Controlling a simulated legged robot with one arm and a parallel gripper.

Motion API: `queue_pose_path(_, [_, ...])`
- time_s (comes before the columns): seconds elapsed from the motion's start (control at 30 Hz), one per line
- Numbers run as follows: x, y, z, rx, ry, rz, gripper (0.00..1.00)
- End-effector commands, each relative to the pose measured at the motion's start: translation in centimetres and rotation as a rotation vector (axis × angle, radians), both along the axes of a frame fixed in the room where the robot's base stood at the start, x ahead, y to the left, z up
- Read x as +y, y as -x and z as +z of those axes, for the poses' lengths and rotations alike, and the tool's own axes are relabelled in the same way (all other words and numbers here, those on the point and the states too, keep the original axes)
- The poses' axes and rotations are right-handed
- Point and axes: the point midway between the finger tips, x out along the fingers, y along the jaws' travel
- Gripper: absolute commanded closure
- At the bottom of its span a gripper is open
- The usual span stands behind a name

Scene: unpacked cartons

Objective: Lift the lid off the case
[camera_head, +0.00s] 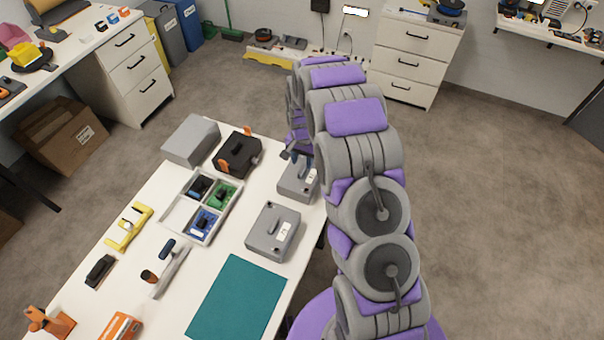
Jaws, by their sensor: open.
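Two grey boxes with white labels are on the white table. One grey box (297,186) is by the table's right edge, beside my arm. The other grey box (264,241) lies nearer, behind the teal mat, with its top in place. A plain grey block-like box (190,141) stands at the far left corner. I cannot tell for certain which of these is the case. My gripper (291,156) is small and dark in the picture, above the far part of the first labelled box. It is open, and no held object shows. My arm hides part of this area.
A black case-like object with orange parts (237,154) stands left of my gripper. A divided tray (180,212) holds blue and green items. Floor right of the table is clear.

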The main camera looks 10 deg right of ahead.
Motion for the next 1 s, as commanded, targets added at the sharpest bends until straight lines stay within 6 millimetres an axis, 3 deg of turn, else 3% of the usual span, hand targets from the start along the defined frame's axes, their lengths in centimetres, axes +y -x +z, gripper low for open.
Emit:
queue_pose_path(0.23, [-0.1,0.0,-3.6,0.002,0.001,0.001,0.55])
queue_pose_path(0.5, [-0.1,0.0,-4.0,0.001,0.001,0.000,0.55])
queue_pose_path(1.0, [-0.1,0.0,-4.0,0.001,0.001,0.000,1.00])
